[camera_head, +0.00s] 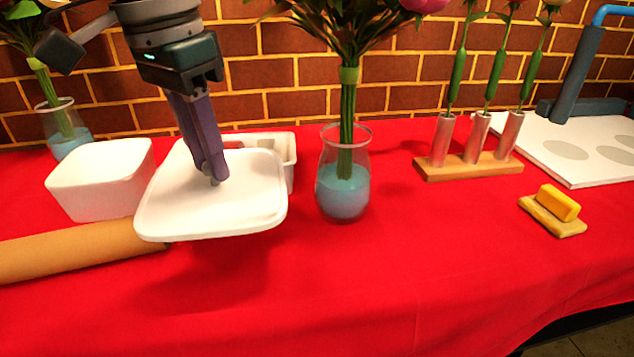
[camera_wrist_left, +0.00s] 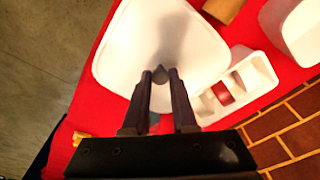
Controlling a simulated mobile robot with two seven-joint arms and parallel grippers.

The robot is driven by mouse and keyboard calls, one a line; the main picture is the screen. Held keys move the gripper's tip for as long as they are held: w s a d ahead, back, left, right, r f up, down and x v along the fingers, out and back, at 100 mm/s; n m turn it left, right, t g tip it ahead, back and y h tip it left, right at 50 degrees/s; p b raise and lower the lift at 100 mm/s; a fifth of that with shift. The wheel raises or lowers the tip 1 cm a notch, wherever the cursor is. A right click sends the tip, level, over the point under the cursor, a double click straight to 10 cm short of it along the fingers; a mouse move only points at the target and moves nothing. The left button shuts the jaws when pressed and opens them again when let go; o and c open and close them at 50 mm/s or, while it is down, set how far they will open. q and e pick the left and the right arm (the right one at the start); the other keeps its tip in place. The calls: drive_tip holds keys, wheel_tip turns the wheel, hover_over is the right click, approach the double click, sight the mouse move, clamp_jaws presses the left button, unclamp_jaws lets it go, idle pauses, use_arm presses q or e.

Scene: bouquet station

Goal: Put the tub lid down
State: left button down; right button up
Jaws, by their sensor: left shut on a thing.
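The white tub lid (camera_head: 235,215), a rounded square with a small knob, hangs above the red tablecloth left of the middle in the head view. A shadow lies on the cloth below it. My left gripper (camera_head: 215,180) is shut on the lid's knob from above. The wrist view shows the lid (camera_wrist_left: 150,45) with its knob between the fingertips of the gripper (camera_wrist_left: 160,78). A white tub (camera_head: 100,185) stands just left of the lid. My right gripper is not in view.
A white compartment tray (camera_head: 280,145) is partly hidden behind the lid. A brown roll (camera_head: 70,252) lies front left. A glass vase (camera_head: 343,195) with flowers stands close right of the lid. Further right are a tube rack (camera_head: 470,170) and a yellow block (camera_head: 558,202). The front middle cloth is clear.

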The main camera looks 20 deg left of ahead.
use_arm(q)
wheel_tip(320, 180, down, 8)
drive_tip(key=shift+f+b, duration=0.2)
drive_tip(key=shift+b, duration=0.7)
wheel_tip(320, 180, down, 4)
drive_tip(key=shift+d+f+b, duration=0.1)
drive_tip(key=shift+f+b, duration=0.05)
drive_tip(key=shift+b, duration=0.6)
drive_tip(key=c, duration=0.7)
unclamp_jaws()
